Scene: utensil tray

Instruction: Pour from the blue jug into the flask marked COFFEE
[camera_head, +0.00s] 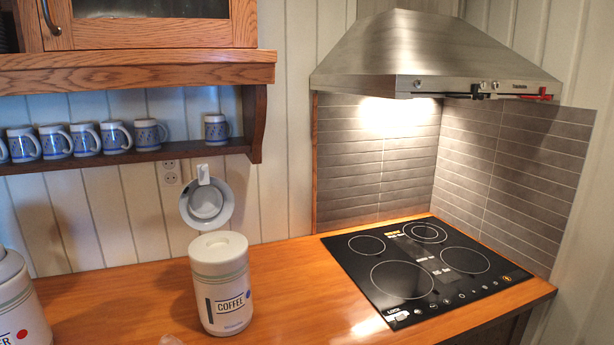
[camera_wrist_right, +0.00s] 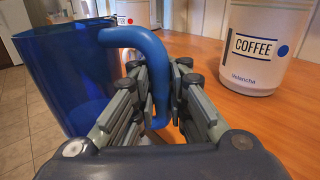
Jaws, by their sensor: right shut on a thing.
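The flask marked COFFEE (camera_head: 222,265) is a white canister with a blue dot and a white top, upright on the wooden counter. In the right wrist view the flask (camera_wrist_right: 263,70) stands at the upper right, with its top out of frame. The blue jug (camera_wrist_right: 62,75) is see-through and fills the left of that view. My right gripper (camera_wrist_right: 162,95) is shut on the jug's handle. The jug is to the left of the flask and apart from it. The jug and my right gripper do not show in the head view. My left gripper is not in view.
Another white canister with a red dot (camera_head: 18,310) stands at the left edge of the counter (camera_head: 290,290). A black cooktop (camera_head: 425,265) lies to the right under a hood (camera_head: 430,55). Mugs (camera_head: 85,138) line a shelf above. The counter between flask and cooktop is clear.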

